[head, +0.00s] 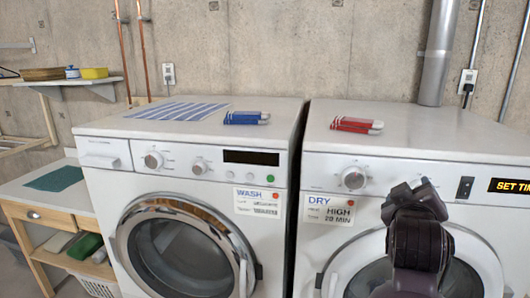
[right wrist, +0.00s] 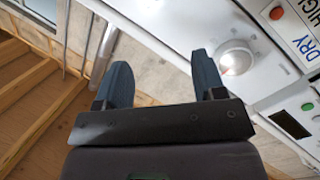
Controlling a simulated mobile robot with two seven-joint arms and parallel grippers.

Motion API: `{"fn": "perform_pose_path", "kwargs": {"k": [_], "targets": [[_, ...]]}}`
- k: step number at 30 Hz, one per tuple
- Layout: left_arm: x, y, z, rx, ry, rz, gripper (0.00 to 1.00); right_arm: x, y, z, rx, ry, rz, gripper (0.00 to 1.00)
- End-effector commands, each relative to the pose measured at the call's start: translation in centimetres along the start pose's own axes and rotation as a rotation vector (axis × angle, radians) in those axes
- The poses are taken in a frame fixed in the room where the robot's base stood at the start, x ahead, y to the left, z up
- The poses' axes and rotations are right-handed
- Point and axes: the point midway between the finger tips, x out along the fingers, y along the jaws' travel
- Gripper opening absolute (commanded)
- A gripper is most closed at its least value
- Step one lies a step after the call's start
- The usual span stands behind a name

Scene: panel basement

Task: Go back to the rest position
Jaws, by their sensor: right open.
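My right gripper (head: 415,195) is in front of the dryer's (head: 455,150) control panel, seen from behind with its fingertips mostly hidden. In the right wrist view its two blue-grey fingers (right wrist: 162,78) stand wide apart with nothing between them. A round dryer knob (right wrist: 237,57) shows just right of the right finger in that view, and contact cannot be told. The dryer's lit display (head: 512,185) reads "SET TIM", cut off by the picture edge. My left gripper is not in view.
The washer (head: 190,180) stands left of the dryer. A blue folded item (head: 246,117) and a striped cloth (head: 178,111) lie on it; a red folded item (head: 356,125) lies on the dryer. A wooden table (head: 45,215) and a shelf (head: 60,81) are at left. A metal pipe (head: 437,55) runs behind.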

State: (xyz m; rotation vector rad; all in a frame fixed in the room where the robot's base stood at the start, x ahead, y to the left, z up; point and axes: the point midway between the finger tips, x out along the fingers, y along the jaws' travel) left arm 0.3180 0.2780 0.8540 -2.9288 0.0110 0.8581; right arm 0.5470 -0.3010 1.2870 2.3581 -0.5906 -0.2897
Motion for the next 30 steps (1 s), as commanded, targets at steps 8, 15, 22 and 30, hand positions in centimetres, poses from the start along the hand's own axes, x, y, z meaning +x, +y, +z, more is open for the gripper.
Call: {"fn": "perform_pose_path", "kwargs": {"k": [8, 15, 22, 30], "targets": [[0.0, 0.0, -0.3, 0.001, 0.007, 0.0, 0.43, 0.6, -4.9, -1.9, 0.274, 0.238, -0.114, 0.63], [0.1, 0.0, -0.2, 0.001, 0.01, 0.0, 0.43, -0.1, -11.4, 3.5, 0.442, 0.28, -0.282, 0.63], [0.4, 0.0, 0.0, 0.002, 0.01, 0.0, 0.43, -3.3, -18.1, 14.0, 0.562, 0.182, -0.453, 0.63], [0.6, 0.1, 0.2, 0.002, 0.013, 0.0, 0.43, -10.4, -23.1, 28.1, 0.552, -0.042, -0.586, 0.63]]}}
